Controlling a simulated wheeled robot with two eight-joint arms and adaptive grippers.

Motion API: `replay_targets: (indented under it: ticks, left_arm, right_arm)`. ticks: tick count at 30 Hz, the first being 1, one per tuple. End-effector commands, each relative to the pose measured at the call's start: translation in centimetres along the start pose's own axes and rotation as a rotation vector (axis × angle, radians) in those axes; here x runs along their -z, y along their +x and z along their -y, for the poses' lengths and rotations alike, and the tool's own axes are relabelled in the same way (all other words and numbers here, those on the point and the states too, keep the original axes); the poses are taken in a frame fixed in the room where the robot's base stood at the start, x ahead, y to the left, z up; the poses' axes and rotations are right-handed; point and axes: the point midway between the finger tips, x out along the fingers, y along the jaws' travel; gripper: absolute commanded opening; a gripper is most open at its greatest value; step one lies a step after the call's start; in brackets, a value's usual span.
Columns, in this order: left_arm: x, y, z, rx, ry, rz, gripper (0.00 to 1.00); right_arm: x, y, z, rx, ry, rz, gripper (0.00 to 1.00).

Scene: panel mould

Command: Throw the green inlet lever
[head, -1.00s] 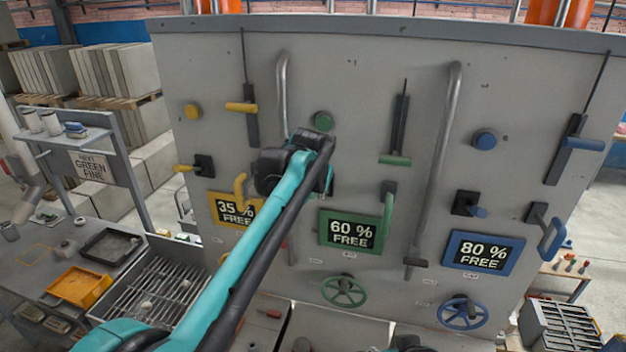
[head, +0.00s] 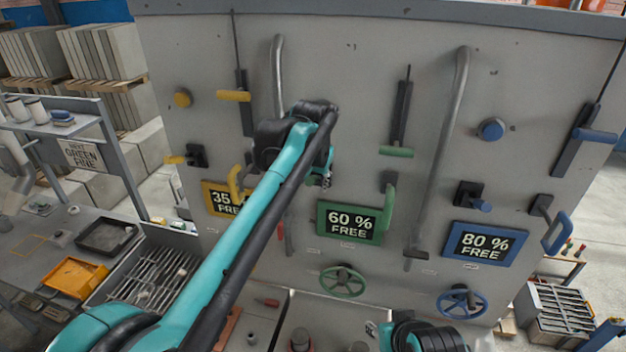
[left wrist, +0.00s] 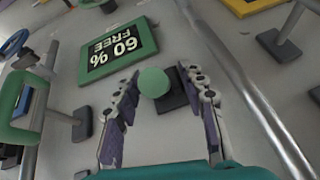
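The green inlet lever shows in the left wrist view as a round green knob (left wrist: 154,82) seen nearly end-on, in front of a dark mount (left wrist: 173,92) on the grey panel. My left gripper (left wrist: 160,78) is open, its two fingers on either side of the knob with gaps to both. In the head view my left gripper (head: 325,178) is up at the panel, above the "60 % FREE" sign (head: 349,223), and it hides this lever. Part of my right arm (head: 425,338) shows at the bottom edge; its fingers are not clear.
Near the lever are a green loop handle (head: 389,212), a green slide handle (head: 396,152) and a green wheel (head: 343,282). Grey pipes (head: 279,75) run down the panel (head: 350,85). Yellow controls sit left, blue ones right.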

Motion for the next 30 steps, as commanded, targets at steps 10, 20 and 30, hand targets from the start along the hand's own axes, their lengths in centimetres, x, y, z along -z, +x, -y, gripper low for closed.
replay_targets:
  ticks: [10, 20, 30]
  left_arm:
    - [0.0, -1.0, 0.0, 0.0, 0.0, 0.0, 0.41]
    - [0.1, -7.8, -0.1, -0.001, 0.001, 0.001, 0.41]
    - [0.1, -11.8, 0.0, 0.0, 0.0, 0.001, 0.41]
  right_arm:
    - [0.0, 0.0, 0.0, 0.0, 0.0, 0.0, 0.4]
    - [0.0, 0.0, 0.0, 0.0, 0.0, 0.0, 0.4]
    - [0.0, 0.0, 0.0, 0.0, 0.0, 0.0, 0.4]
